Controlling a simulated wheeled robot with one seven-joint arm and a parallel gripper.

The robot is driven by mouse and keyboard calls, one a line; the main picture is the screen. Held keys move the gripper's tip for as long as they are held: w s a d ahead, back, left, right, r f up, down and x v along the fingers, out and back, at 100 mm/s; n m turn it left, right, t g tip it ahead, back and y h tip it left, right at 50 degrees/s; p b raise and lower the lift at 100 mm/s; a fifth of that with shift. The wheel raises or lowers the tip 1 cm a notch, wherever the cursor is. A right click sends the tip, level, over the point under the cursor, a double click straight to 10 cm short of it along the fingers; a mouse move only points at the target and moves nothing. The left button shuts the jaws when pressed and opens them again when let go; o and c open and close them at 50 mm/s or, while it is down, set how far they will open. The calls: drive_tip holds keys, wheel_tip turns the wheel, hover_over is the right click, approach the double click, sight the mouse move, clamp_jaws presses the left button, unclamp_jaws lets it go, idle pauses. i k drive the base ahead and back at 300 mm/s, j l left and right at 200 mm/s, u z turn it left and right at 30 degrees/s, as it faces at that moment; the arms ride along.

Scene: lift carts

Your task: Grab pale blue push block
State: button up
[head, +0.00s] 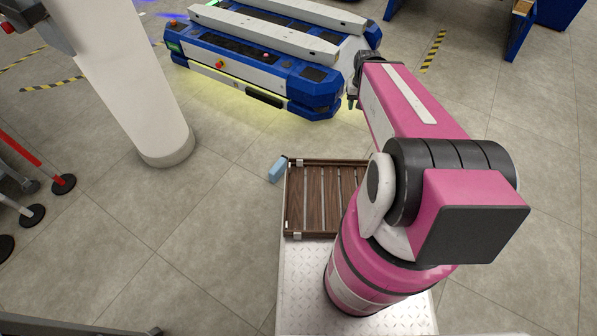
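The pale blue push block (278,169) is small and box-shaped. It shows just off the upper left corner of a slatted wooden tray. I cannot tell whether it touches the tray's edge or lies on the floor beside it. My gripper (351,101) is at the end of my pink arm, up and to the right of the block and apart from it. Only a small dark part of it shows, the rest hidden behind the arm. I cannot tell whether its fingers are open.
The wooden tray (295,208) sits on a metal tread-plate deck in front of my arm. A blue and white lift cart (245,75) stands at the back. A white column (125,80) rises at left, with barrier posts (63,184) farther left. Floor between is clear.

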sight(277, 170)
drive_tip(key=l+u, duration=0.3)
drive_tip(key=k+l+u, duration=0.15)
drive_tip(key=l+u, duration=0.15)
drive_tip(key=l, duration=0.2)
drive_tip(key=k+l+u, duration=0.15)
drive_tip(key=l+u, duration=0.25)
drive_tip(key=u, duration=0.5)
drive_tip(key=l+z, duration=0.3)
drive_tip(key=l, duration=0.35)
drive_tip(key=i+l+z, duration=0.25)
drive_tip(key=l, duration=0.35)
drive_tip(key=k, duration=0.1)
